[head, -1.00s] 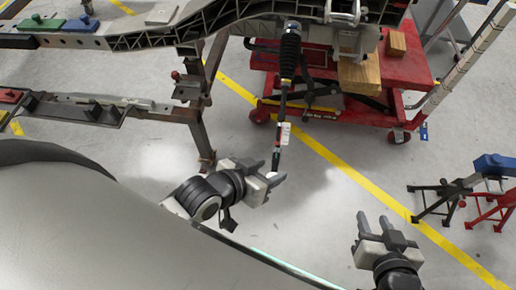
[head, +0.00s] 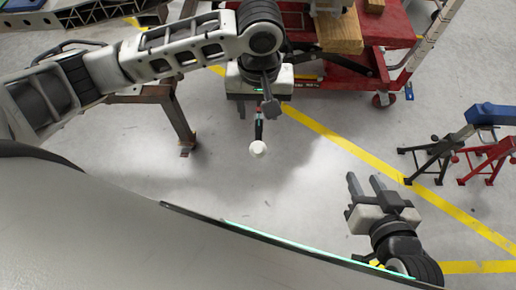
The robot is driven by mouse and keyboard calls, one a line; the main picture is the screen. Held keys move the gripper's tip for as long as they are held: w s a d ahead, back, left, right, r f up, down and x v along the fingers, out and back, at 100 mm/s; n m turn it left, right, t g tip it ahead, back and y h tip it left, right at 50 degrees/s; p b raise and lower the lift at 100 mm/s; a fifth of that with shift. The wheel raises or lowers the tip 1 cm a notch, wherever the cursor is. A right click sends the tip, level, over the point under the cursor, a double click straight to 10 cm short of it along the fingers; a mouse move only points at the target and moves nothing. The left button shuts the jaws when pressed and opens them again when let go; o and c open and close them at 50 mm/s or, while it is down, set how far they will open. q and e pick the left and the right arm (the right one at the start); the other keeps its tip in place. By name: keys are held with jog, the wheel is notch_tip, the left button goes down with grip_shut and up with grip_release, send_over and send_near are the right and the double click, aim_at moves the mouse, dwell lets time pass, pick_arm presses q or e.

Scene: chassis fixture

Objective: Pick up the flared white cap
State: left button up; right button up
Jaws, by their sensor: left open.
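The flared white cap (head: 258,149) is a small round pale piece at the near end of a thin dark rod (head: 259,127). My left gripper (head: 262,108) is above the cap in the head view, over the rod, with its fingers pointing down the picture. It is open, and the cap is clear of its fingers. The gripper hides the upper part of the rod. My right gripper (head: 365,180) is at the lower right, open and empty, well apart from the cap.
A red cart (head: 390,40) carrying a wooden block (head: 338,33) stands behind the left gripper. A brown steel fixture leg (head: 180,120) is to the left. Blue and red stands (head: 490,120) are at the right. The grey floor around the cap is clear.

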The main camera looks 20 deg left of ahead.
pick_arm(q)
jog(key=b, duration=0.2)
send_near(258, 145)
jog(key=f, duration=0.5)
jog(key=shift+w, duration=0.4)
jog(key=f, duration=0.1)
jog(key=f+b, duration=0.1)
jog(key=f, duration=0.2)
jog(key=shift+s+a+f+b, duration=0.1)
jog(key=shift+s+b, duration=0.2)
jog(key=shift+f, duration=0.55)
jog(key=c, duration=0.9)
